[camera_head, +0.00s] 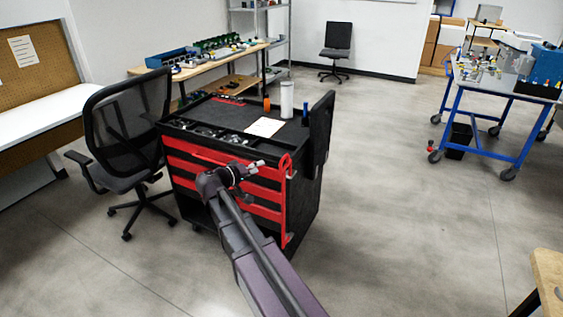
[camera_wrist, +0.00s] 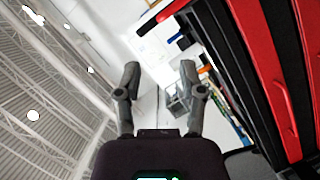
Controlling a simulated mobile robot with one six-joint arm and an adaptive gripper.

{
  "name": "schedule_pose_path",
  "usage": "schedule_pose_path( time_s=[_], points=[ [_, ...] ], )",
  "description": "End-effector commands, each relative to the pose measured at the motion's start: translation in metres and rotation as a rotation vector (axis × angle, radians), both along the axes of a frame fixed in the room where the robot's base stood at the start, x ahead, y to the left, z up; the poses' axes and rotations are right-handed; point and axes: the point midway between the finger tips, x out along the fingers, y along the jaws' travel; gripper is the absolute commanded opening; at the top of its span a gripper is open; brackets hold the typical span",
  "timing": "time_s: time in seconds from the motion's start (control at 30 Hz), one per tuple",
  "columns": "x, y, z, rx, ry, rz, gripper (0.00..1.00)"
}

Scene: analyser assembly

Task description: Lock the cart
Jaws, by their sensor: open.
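The black tool cart (camera_head: 310,190) with red drawer fronts (camera_head: 190,172) stands in the middle of the head view. A red upright bar (camera_head: 286,215) runs down its front right edge; I cannot tell whether it is latched. My gripper (camera_head: 257,165) shows in front of the upper drawers, near the bar, and holds nothing. In the wrist view my gripper (camera_wrist: 160,78) has its two fingers spread apart with nothing between them. The red drawer front (camera_wrist: 262,70) fills the right side of that view, beside the fingers and apart from them.
A black office chair (camera_head: 130,120) stands close to the cart's left side. A bottle, a clear cylinder (camera_head: 287,99) and a paper (camera_head: 265,127) are on the cart top. A blue-framed table (camera_head: 480,120) is at the right. The floor right of the cart is clear.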

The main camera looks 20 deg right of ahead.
Motion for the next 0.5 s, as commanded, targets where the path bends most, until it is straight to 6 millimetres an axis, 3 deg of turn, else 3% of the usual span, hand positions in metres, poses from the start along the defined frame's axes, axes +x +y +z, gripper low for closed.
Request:
schedule_pose_path(
  time_s=[0.5],
  points=[
    [0.006, -0.016, -0.005, 0.002, 0.001, -0.002, 0.51]
  ],
)
